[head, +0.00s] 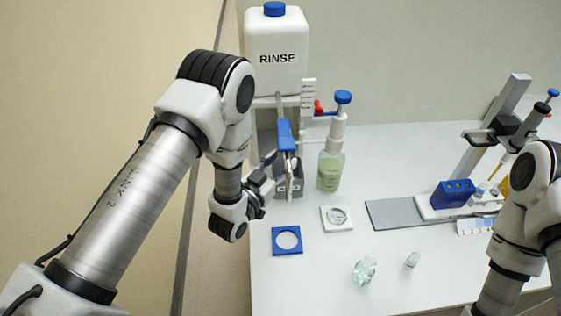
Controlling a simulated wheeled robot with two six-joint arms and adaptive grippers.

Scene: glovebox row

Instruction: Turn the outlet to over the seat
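The outlet (286,136) is a blue-topped arm on the rinse stand, pointing toward the front of the bench above a grey block (290,187). Two flat seats lie in front: a blue square with a round opening (275,240) and a white square with a clear ring (345,226). I cannot tell which one is the task's seat. My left gripper (271,172) is just left of the outlet's front end, its dark fingers apart. Whether it touches the outlet is unclear. My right arm shows at the lower right, but its gripper is out of view.
A white RINSE bottle (277,48) stands on top of the stand. A blue-capped bottle (330,170) is close right of the outlet. Two clear glass pieces (364,270) (412,261) lie near the front. A grey plate (400,212) and pipette stand (485,145) are at right.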

